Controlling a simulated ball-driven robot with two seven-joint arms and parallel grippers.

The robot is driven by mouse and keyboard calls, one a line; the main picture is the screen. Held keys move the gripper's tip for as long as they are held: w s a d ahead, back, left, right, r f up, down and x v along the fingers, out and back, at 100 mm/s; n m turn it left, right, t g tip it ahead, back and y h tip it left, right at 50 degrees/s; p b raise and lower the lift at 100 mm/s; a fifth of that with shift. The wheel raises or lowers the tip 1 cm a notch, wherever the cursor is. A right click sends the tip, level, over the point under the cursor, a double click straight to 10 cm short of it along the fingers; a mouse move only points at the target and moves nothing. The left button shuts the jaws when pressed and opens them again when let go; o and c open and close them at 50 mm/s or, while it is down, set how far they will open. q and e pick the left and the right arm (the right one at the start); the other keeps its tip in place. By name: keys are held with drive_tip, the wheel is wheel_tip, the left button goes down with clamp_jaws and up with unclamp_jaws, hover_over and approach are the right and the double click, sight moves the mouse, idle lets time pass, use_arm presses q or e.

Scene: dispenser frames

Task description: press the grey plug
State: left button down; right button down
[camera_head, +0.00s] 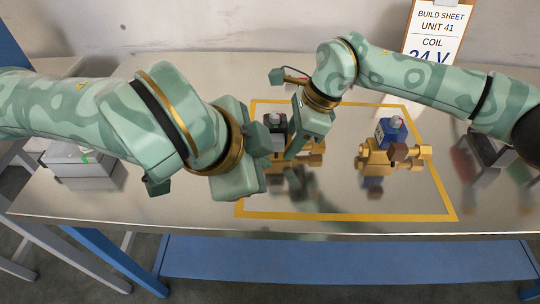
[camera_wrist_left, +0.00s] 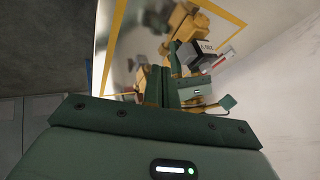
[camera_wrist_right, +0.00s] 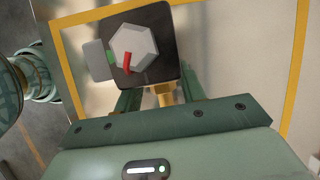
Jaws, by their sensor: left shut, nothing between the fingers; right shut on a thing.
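A brass valve (camera_head: 316,146) with a black coil (camera_head: 275,121) stands in the left part of the taped area. In the right wrist view the black coil (camera_wrist_right: 161,35) has a grey hexagonal nut (camera_wrist_right: 133,50) with a red mark. The grey plug (camera_wrist_right: 97,60) is at the coil's side, with a green strip beside it. My right gripper (camera_wrist_right: 158,98) is shut on the brass valve below the coil. My left gripper (camera_head: 258,141) is shut and empty, close to the plug side. The left wrist view shows its fingers (camera_wrist_left: 165,75) near the labelled coil (camera_wrist_left: 206,48); contact is unclear.
A second brass valve (camera_head: 374,158) with a blue coil (camera_head: 390,132) stands to the right. Yellow tape (camera_head: 345,217) outlines the area on the shiny table. A build sheet (camera_head: 436,30) reads coil 24 V. A grey box (camera_head: 85,165) is at left; dark bins (camera_head: 490,152) are at right.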

use_arm(q)
drive_tip(key=v, duration=0.3)
drive_tip(key=shift+s+a+r, duration=0.15)
drive_tip(key=shift+s+r, duration=0.1)
drive_tip(key=shift+r, duration=0.05)
use_arm(e)
drive_tip(key=c, duration=0.8)
unclamp_jaws()
drive_tip(key=shift+o, duration=0.2)
